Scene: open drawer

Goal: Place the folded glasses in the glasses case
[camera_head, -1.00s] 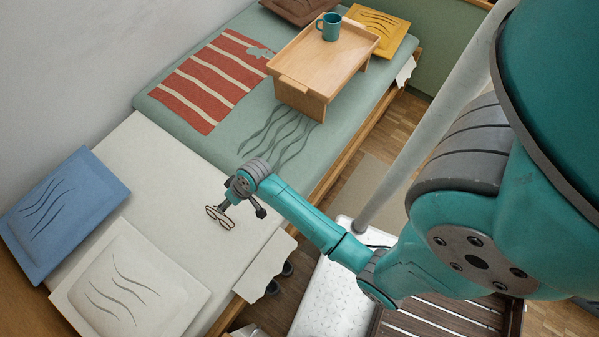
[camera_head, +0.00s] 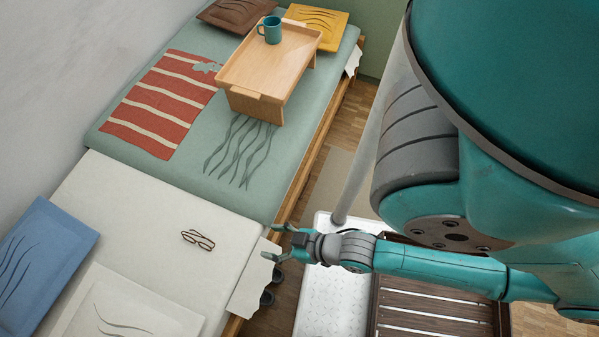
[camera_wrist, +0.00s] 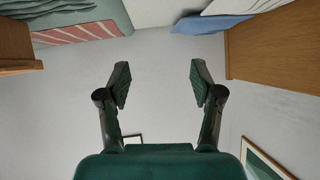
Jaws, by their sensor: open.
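The brown-rimmed glasses (camera_head: 198,239) lie on the white bed section in the head view, near its right side. I cannot tell how fully their temples are folded. My gripper (camera_head: 271,243) is open and empty, right of the glasses and apart from them, by the bed's edge. In the wrist view my gripper (camera_wrist: 160,80) shows both fingers spread with nothing between them. The glasses are not in the wrist view. I see no glasses case in either view.
A wooden tray table (camera_head: 236,78) with a teal mug (camera_head: 271,30) stands on the green bed section. A blue cushion (camera_head: 40,260) and a white cushion (camera_head: 120,310) lie at the lower left. The white sheet (camera_head: 130,200) around the glasses is clear.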

